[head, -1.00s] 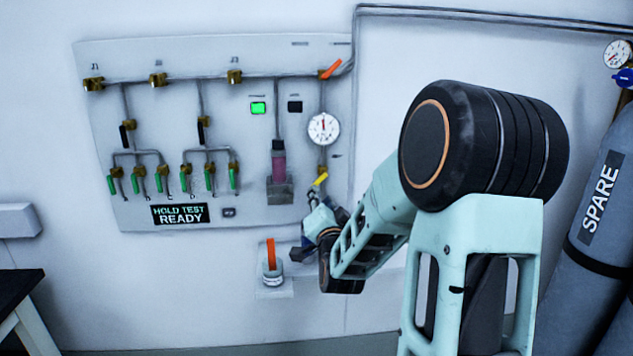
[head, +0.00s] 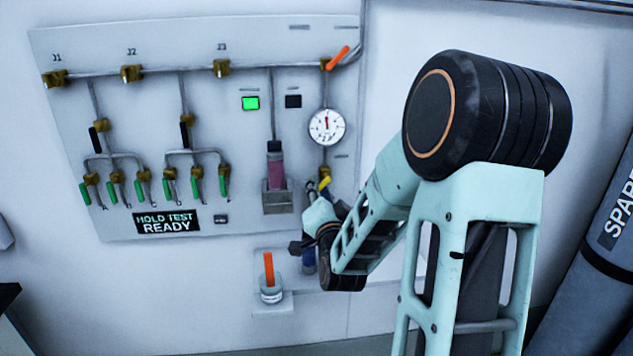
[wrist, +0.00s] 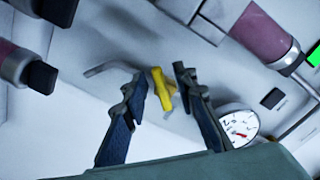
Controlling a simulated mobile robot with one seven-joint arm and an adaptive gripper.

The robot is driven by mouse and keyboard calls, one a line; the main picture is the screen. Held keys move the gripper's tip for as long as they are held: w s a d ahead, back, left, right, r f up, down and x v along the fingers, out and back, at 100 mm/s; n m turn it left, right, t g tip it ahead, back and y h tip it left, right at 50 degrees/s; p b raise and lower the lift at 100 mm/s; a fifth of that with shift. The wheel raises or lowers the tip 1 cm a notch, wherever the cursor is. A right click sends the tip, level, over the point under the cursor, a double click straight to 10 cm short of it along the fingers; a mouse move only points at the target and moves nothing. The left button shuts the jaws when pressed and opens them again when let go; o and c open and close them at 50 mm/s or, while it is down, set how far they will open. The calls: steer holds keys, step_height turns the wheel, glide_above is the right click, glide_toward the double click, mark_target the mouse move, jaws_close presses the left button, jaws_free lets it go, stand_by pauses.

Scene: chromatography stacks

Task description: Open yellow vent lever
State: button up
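The yellow vent lever (head: 326,185) is low on the right side of the wall panel, below the round gauge. In the wrist view the yellow lever (wrist: 160,86) shows between my fingertips, close to both; I cannot tell whether either touches it. My gripper (wrist: 160,82) is open around it, with one dark finger on each side. In the head view my gripper (head: 314,190) is at the lever and small, and my arm partly hides the area. The valve body behind the lever is partly covered.
The gauge (head: 327,127) and an orange lever (head: 341,57) are above. A purple cylinder (head: 276,173) stands left of my gripper. An orange-handled fitting (head: 268,270) is below. Several green levers (head: 139,191) are on the panel's left, and a grey tank (head: 590,270) stands at the right.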

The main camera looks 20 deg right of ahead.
steer(key=shift+w+d, duration=0.1)
steer(key=shift+w, duration=0.25)
steer(key=shift+c, duration=0.2)
jaws_close()
